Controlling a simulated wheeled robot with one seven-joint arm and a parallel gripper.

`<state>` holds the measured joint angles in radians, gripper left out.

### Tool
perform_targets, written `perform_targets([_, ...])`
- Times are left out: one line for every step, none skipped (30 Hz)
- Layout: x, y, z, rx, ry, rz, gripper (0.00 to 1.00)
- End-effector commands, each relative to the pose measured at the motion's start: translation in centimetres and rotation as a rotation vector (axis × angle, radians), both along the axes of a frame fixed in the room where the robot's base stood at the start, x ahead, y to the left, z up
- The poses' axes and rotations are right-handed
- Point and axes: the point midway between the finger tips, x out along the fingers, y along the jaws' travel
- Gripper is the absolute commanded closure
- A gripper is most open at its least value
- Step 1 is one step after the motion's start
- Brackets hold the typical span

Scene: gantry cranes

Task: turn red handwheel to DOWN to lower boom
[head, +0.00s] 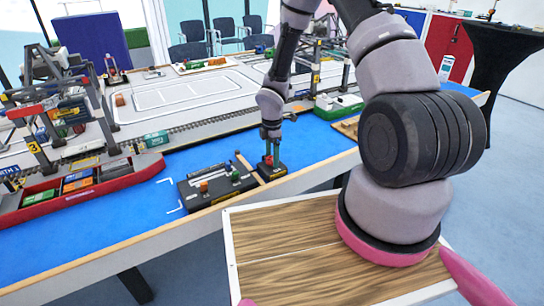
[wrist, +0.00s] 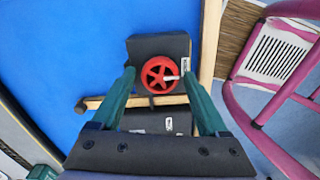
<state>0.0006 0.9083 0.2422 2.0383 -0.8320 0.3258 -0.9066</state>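The red handwheel (wrist: 160,74) has several spokes and a small pale handle at its right side, on a dark box (wrist: 147,46) on the blue mat. In the head view the handwheel (head: 268,160) is partly hidden by my gripper. My gripper (wrist: 158,72) is open. Its green fingers stand on the left and right of the wheel with gaps to it in the picture. In the head view my gripper (head: 270,135) points down right over the wheel. A small white label lies at the wheel's right; its text is too small to read surely.
A wooden rod (head: 246,166) lies beside the box, next to a black control panel (head: 217,187). A red ship model (head: 90,192) and model cranes stand at left. Blue mat (head: 110,225) left of the panel is clear. The table's wooden edge (wrist: 209,50) runs close by.

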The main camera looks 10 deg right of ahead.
Motion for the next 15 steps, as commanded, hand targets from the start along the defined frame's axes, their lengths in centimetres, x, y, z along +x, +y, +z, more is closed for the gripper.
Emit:
perform_targets([0.0, 0.0, 0.0, 0.000, 0.000, 0.000, 0.11])
perform_targets([0.0, 0.0, 0.0, 0.000, 0.000, -0.001, 0.11])
perform_targets([0.0, 0.0, 0.0, 0.000, 0.000, -0.001, 0.11])
perform_targets([0.0, 0.0, 0.0, 0.000, 0.000, -0.001, 0.11])
perform_targets([0.0, 0.0, 0.0, 0.000, 0.000, -0.001, 0.11])
perform_targets([0.0, 0.0, 0.0, 0.000, 0.000, -0.001, 0.11])
perform_targets([0.0, 0.0, 0.0, 0.000, 0.000, -0.001, 0.11])
perform_targets([0.0, 0.0, 0.0, 0.000, 0.000, -0.001, 0.11])
perform_targets([0.0, 0.0, 0.0, 0.000, 0.000, -0.001, 0.11])
perform_targets([0.0, 0.0, 0.1, 0.000, 0.000, -0.001, 0.11])
perform_targets([0.0, 0.0, 0.2, 0.001, 0.000, -0.002, 0.11])
perform_targets([0.1, 0.0, 0.6, 0.001, -0.002, -0.002, 0.11])
perform_targets([0.1, 0.0, 0.9, 0.001, -0.003, -0.002, 0.11])
perform_targets([0.1, 0.0, 1.3, 0.001, -0.003, -0.002, 0.11])
perform_targets([0.1, 0.0, 1.9, 0.000, -0.003, -0.003, 0.11])
